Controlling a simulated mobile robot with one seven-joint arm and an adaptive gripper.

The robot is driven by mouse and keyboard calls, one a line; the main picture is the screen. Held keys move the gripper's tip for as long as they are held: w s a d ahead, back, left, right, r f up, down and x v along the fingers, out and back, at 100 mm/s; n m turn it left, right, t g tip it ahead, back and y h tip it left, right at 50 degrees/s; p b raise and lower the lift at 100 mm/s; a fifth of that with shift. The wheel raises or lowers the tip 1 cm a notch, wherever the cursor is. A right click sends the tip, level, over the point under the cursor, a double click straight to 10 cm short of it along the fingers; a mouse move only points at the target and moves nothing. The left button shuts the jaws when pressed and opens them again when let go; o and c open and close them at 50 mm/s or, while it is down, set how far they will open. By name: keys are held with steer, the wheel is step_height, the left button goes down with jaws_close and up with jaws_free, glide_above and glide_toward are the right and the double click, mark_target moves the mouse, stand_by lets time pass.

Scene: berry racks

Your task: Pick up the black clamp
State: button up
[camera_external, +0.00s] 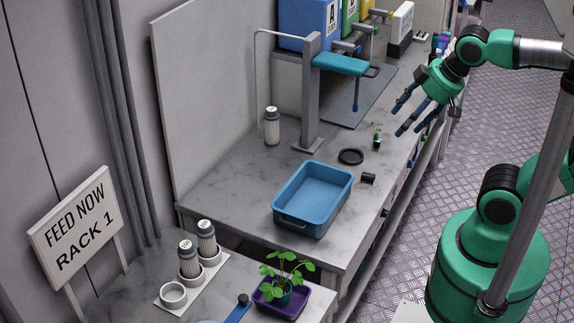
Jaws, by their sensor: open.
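I cannot tell for sure which thing is the black clamp. Two small black things lie on the grey marbled bench (235,190): a flat black ring (350,156) and a short black block-like piece (368,179) closer to the bench's right edge. Both are near the blue tray (313,198). My gripper (404,121) is open and empty, with its dark fingers pointing down and left. It is up and right of both black things, apart from them, near the bench's right edge.
A tiny potted seedling (377,136) stands close to my fingers. A grey post with a teal arm (340,65) rises behind the ring. A capped bottle (272,126) stands left of the post. A leafy plant in a purple tray (281,299) is at the front.

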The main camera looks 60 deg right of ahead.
steer(key=shift+w, duration=0.1)
steer(key=n+g+p, duration=0.2)
steer(key=n+g, duration=0.4)
glide_above(368, 177)
steer(key=d, duration=0.1)
step_height(368, 177, down, 28)
steer(key=shift+d+r, duration=0.1)
steer(key=shift+w+f+b, duration=0.1)
steer(key=shift+f+b, duration=0.4)
steer(key=shift+f, duration=3.8)
